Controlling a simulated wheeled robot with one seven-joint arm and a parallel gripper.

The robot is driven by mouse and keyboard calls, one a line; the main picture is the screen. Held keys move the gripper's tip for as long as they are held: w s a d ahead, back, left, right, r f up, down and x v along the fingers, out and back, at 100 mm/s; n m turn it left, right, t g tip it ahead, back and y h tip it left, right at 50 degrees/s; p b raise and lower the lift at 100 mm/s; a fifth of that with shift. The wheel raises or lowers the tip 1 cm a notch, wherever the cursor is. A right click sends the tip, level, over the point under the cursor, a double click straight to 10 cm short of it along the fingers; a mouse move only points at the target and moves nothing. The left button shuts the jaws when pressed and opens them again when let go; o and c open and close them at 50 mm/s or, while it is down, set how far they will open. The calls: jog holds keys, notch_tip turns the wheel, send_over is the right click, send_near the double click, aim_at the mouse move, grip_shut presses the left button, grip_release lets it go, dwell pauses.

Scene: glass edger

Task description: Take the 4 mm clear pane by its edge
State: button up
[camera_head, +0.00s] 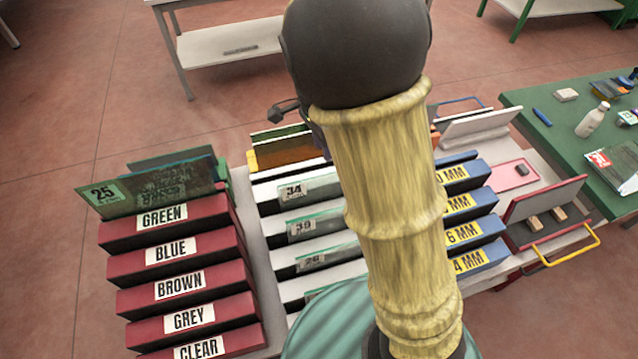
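I cannot single out the 4 mm clear pane. Panes with number tags stand in a row of white slots: one tagged 34 (293,190), one that looks like 39 (302,229), and one that looks like 26 (311,262). A larger green-tinted pane tagged 25 (150,190) stands tilted at the back of the red rack. The red rack has a CLEAR label (199,349) at the front, and the blue rack has a 4 MM label (469,262) at its front. My yellow-sleeved arm covers the middle; my gripper's fingers do not show.
Red slots (170,252) at left read GREEN, BLUE, BROWN, GREY and CLEAR. A tray with a yellow handle (566,248) stands at right. A green table (548,100) beyond holds a bottle (593,119) and other items. A white bench (215,45) stands behind, with open floor between.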

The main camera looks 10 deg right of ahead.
jog(key=shift+w+a+r+m+p, duration=0.15)
jog(key=shift+w+a+r+m, duration=0.25)
jog(key=shift+a+r+m, duration=0.2)
jog(key=shift+w+a+r+m+p, duration=0.15)
jog(key=shift+w+a+r+m, duration=0.2)
jog(key=shift+a+r+m, duration=0.2)
jog(key=shift+w, duration=0.1)
notch_tip(320, 180, down, 12)
jog(key=d+p, duration=0.1)
jog(key=p, duration=0.1)
jog(key=shift+d+f, duration=0.15)
jog(key=shift+f, duration=0.05)
